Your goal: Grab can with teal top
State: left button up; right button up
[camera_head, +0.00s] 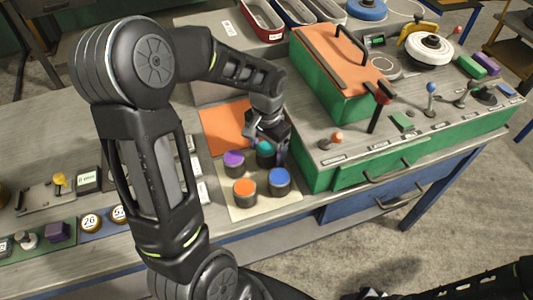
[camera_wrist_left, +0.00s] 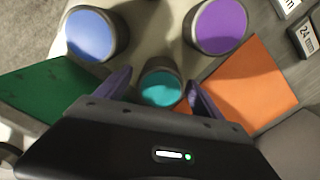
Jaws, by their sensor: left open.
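The can with the teal top (camera_head: 265,148) stands on a pale mat (camera_head: 262,207) on the workbench, partly hidden by my left gripper (camera_head: 267,137). In the left wrist view the teal-topped can (camera_wrist_left: 160,89) lies between the two fingers of my left gripper (camera_wrist_left: 155,92), which are open with one on each side. I cannot tell whether the fingers touch it. A purple-topped can (camera_head: 233,162), an orange-topped can (camera_head: 245,190) and a blue-topped can (camera_head: 279,180) stand close by. A dark arm part shows at the lower right, but no right gripper is visible.
An orange sheet (camera_head: 222,126) lies behind the cans. A green box (camera_head: 325,85) with an orange lid stands close to the right of the gripper. Small labelled blocks (camera_head: 90,180) and round number pieces (camera_head: 90,221) lie to the left.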

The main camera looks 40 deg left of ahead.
pick_arm(q)
jog(key=c, duration=1.7)
